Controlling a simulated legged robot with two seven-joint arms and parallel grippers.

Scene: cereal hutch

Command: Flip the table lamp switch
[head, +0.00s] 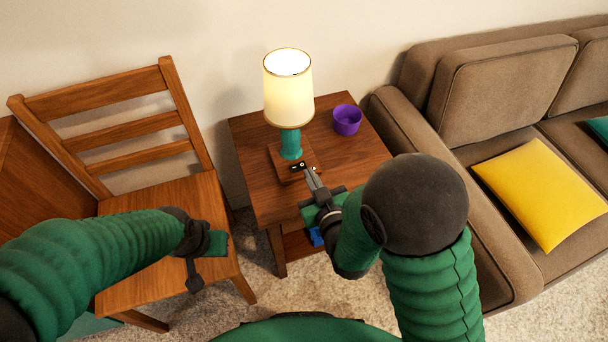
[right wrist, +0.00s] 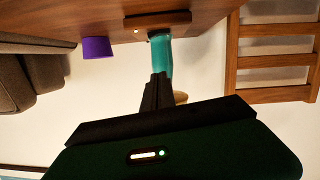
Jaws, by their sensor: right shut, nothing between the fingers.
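The table lamp (head: 288,92) has a lit cream shade, a teal stem (head: 291,144) and a square wooden base on the side table. A small dark switch part with a pale spot (head: 299,165) shows on the base's front side. My right gripper (head: 306,168) is shut and empty, its tips at or very close to that part; contact cannot be told. In the upside-down right wrist view, the shut fingers (right wrist: 159,80) overlap the teal stem (right wrist: 160,52), below the wooden base (right wrist: 158,20). My left gripper (head: 207,250) hangs over the chair seat, its jaws unclear.
The wooden side table (head: 249,134) also holds a purple bowl (head: 347,120) right of the lamp. A wooden chair (head: 150,212) stands left. A brown sofa (head: 495,105) with a yellow cushion (head: 541,193) stands right. The wall is close behind the lamp.

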